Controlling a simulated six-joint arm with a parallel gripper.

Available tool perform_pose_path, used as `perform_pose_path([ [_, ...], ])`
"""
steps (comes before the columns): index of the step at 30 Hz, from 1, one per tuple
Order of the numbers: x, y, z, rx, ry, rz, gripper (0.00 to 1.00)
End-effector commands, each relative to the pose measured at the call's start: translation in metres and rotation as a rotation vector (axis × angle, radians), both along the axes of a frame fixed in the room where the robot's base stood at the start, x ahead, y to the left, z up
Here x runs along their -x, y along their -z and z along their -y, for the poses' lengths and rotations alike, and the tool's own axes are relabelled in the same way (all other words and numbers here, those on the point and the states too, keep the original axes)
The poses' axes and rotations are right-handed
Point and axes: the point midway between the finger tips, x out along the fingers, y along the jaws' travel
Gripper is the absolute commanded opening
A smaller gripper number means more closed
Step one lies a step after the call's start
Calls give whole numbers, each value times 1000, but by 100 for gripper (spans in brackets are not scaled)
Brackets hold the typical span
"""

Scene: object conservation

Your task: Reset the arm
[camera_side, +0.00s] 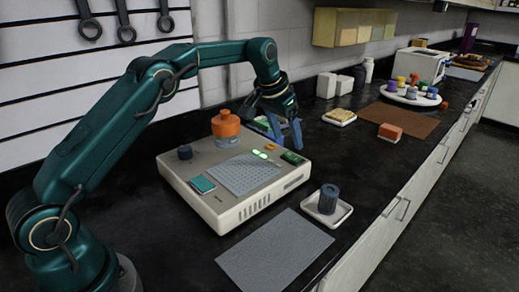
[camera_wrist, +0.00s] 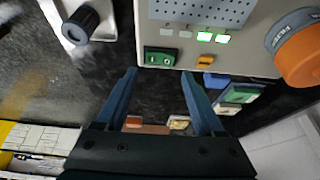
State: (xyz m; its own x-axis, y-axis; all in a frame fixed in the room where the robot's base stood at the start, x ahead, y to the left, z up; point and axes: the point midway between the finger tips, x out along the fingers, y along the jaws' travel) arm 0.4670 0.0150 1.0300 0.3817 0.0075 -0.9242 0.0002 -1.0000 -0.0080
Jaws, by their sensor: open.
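My gripper (camera_side: 287,127) is raised at the back right corner of the cream device, with its fingers pointing down. In the wrist view my gripper (camera_wrist: 160,85) has its two blue fingers spread apart with nothing held between them. The cream device (camera_side: 240,209) has a perforated grey plate, a dark knob, a teal pad and lit green indicators (camera_wrist: 213,37). An orange-capped jar (camera_side: 225,126) stands at the back of the device, and it also shows at the right of the wrist view (camera_wrist: 298,50).
A dark grey cylinder (camera_side: 328,198) stands on a small white dish by the counter's front edge. A grey mat (camera_side: 274,252) lies in front of the device. Further right are an orange block (camera_side: 390,132), a brown mat (camera_side: 400,116) and a round tray of colored jars.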

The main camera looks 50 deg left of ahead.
Motion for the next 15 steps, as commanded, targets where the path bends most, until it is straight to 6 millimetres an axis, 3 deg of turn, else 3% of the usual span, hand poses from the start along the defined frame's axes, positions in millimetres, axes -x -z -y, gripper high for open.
perform_pose_path([
  [8, -1, -4, 1, -1, 3, 9, 70],
  [12, 0, -41, 7, -11, 14, 81, 70],
  [15, 13, -75, 14, -17, 26, 126, 70],
])
